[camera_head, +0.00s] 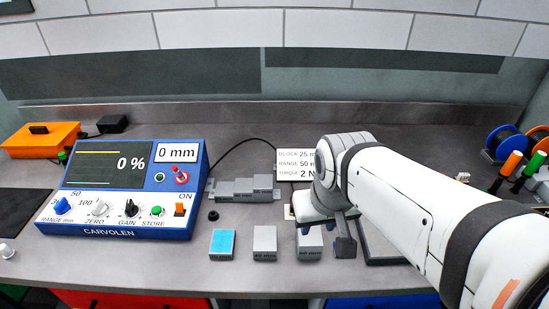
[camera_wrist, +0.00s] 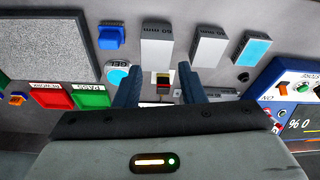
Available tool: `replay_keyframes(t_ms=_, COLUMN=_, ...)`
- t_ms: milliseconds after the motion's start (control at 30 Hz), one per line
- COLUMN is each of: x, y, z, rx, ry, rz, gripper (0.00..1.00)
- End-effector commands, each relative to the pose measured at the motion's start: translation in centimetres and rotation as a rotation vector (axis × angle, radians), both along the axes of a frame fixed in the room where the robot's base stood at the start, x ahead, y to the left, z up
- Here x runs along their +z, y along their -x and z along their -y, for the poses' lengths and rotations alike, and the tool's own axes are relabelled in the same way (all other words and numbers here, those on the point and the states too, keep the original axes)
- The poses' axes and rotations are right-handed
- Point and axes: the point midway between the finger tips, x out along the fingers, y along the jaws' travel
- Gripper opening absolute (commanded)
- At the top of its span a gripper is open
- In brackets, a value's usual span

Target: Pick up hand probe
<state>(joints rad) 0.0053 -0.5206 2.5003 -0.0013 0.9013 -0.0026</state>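A small upright thing with a yellow band, a red part and a dark end (camera_wrist: 163,83) shows between my fingertips in the wrist view. I take it for the hand probe, but most of it is hidden by my gripper. My gripper (camera_wrist: 160,88) has its two dark blue fingers spread apart, one on each side of this thing, with gaps on both sides. The fingers do not visibly touch it. In the head view my gripper (camera_head: 322,228) is over the bench behind the row of blocks, and my arm hides much of that area.
A grey block (camera_head: 265,243), another grey block (camera_head: 310,243) and a cyan-topped block (camera_head: 222,244) stand along the front edge. A gel pot (camera_wrist: 117,74) and a blue piece (camera_wrist: 110,37) lie near my left finger. The blue instrument (camera_head: 125,190) stands at left.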

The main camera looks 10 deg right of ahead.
Motion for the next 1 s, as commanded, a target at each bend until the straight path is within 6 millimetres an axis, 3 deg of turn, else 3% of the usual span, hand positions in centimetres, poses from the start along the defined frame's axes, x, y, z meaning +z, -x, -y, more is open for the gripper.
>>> replay_keyframes(t_ms=67, x=0.0, y=0.0, z=0.0, rx=0.0, ry=0.0, rz=0.0, gripper=0.37)
replay_keyframes(t_ms=267, x=0.2, y=-1.3, z=0.0, rx=-0.013, ry=-0.003, rz=-0.022, gripper=0.54)
replay_keyframes(t_ms=367, x=0.3, y=-3.6, z=1.5, rx=-0.025, ry=-0.011, rz=-0.056, gripper=0.55)
replay_keyframes(t_ms=533, x=-0.5, y=-9.0, z=1.5, rx=-0.083, ry=-0.02, rz=-0.133, gripper=0.55)
replay_keyframes(t_ms=700, x=-2.5, y=-13.8, z=1.4, rx=-0.137, ry=-0.024, rz=-0.202, gripper=0.55)
replay_keyframes(t_ms=833, x=-4.1, y=-16.4, z=1.4, rx=-0.168, ry=-0.027, rz=-0.238, gripper=0.55)
replay_keyframes(t_ms=1000, x=-5.3, y=-17.8, z=1.3, rx=-0.187, ry=-0.027, rz=-0.259, gripper=0.55)
